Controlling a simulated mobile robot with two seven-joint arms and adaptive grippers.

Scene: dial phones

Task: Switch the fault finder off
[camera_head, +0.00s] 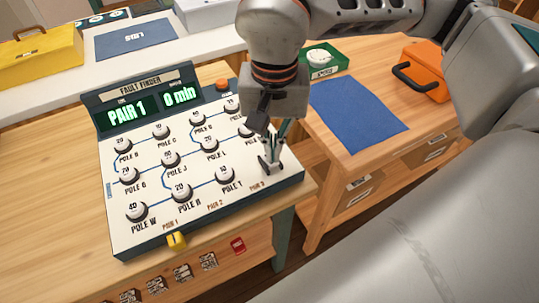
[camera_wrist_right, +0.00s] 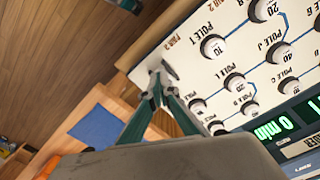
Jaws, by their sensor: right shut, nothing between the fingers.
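The fault finder (camera_head: 150,222) is a sloped white panel with a dark back strip, standing on the wooden bench. Its lit green display (camera_head: 128,115) reads PAIR 1 and 0 min. Several round black-and-white knobs labelled POLE (camera_head: 181,193) are joined by blue lines. A yellow switch (camera_head: 177,240) sits at the front edge near the PAIR 1 label. An orange button (camera_head: 222,84) is at the back right. My right gripper (camera_head: 270,163) is shut and empty, over the panel's right front corner near PAIR 3; it also shows in the wrist view (camera_wrist_right: 160,78). Contact cannot be told. My left gripper is not in view.
A red tag (camera_head: 238,244) and several small labels line the bench front. At right, a wooden cabinet bears a blue mat (camera_head: 355,112), a green tray (camera_head: 322,60) and an orange case (camera_head: 425,72). A yellow box (camera_head: 40,52) stands at the back left. The bench left of the panel is clear.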

